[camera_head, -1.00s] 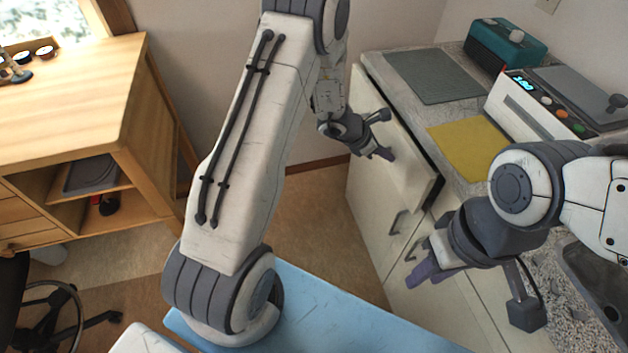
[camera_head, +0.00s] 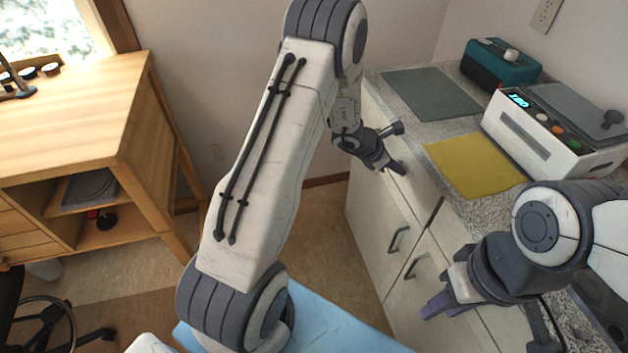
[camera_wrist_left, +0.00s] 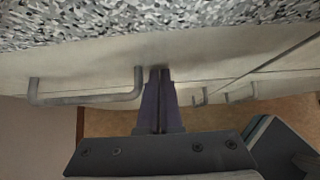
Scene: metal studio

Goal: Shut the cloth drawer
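The cloth drawer's pale front (camera_head: 425,203) is the top front under the counter edge. In the head view it looks flush with the cabinet, with no dark gap above it. It also shows in the left wrist view (camera_wrist_left: 205,70), with a bar handle (camera_wrist_left: 90,99) left of the fingers. My left gripper (camera_head: 397,168) is shut and empty, its fingertips (camera_wrist_left: 157,72) at the drawer front, apparently touching it. The drawer's inside is hidden. My right gripper (camera_head: 438,304) hangs lower, in front of the cabinet; its finger gap is unclear.
The speckled counter (camera_head: 432,132) holds a yellow cloth (camera_head: 475,165), a grey mat (camera_head: 432,93), a teal box (camera_head: 500,65) and a white device (camera_head: 545,135). Lower cabinet doors (camera_head: 385,225) have bar handles. A wooden desk (camera_head: 75,115) stands left, with floor between.

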